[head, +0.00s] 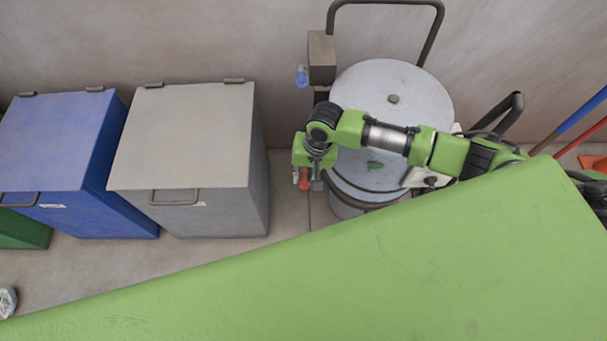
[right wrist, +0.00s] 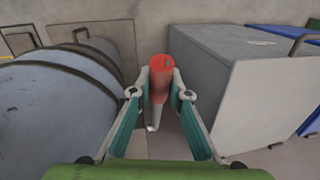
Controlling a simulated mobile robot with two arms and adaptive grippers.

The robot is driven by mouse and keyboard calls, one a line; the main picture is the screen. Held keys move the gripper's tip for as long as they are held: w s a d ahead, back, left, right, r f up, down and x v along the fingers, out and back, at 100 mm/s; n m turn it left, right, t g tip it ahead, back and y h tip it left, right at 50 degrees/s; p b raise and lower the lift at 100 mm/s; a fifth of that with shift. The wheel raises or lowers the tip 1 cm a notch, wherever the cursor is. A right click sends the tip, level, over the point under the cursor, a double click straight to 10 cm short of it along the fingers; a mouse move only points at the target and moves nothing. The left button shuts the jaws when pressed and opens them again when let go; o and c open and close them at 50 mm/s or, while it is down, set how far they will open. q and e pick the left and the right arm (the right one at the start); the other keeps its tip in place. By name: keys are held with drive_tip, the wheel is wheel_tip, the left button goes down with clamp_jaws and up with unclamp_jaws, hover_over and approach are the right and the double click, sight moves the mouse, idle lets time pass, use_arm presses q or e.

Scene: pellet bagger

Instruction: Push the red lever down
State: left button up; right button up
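The red lever (right wrist: 161,79) stands between the two fingertips of my right gripper (right wrist: 161,92) in the right wrist view. A finger lies close against each side of it, and the gripper looks shut on it. A pale stem (right wrist: 153,122) shows below the red part. In the head view the red lever (head: 303,178) shows low beside my right gripper (head: 309,177), to the left of the grey drum. The lever's mount is mostly hidden by the gripper and arm. My left gripper is not in view.
The grey round drum (head: 430,95) stands right of the lever. A grey bin (head: 185,130) and a blue bin (head: 50,125) stand to the left. A large green surface (head: 400,270) fills the front. A narrow floor gap separates the grey bin and drum.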

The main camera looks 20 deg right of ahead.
clamp_jaws()
drive_tip(key=shift+s+a+f+p, duration=0.1)
drive_tip(key=shift+s+p, duration=0.05)
drive_tip(key=shift+p, duration=0.3)
drive_tip(key=f+t+p, duration=0.1)
drive_tip(key=s+f+t+p, duration=0.1)
drive_tip(key=f+p, duration=0.1)
drive_tip(key=shift+a, duration=0.2)
drive_tip(key=f+t, duration=0.1)
drive_tip(key=f, duration=0.1)
drive_tip(key=f+t+h, duration=0.1)
drive_tip(key=f, duration=0.1)
drive_tip(key=shift+s+f+t+b, duration=0.2)
drive_tip(key=shift+f+t+b, duration=0.05)
drive_tip(key=shift+t+b, duration=0.15)
drive_tip(key=shift+f+n, duration=0.1)
drive_tip(key=shift+n, duration=0.2)
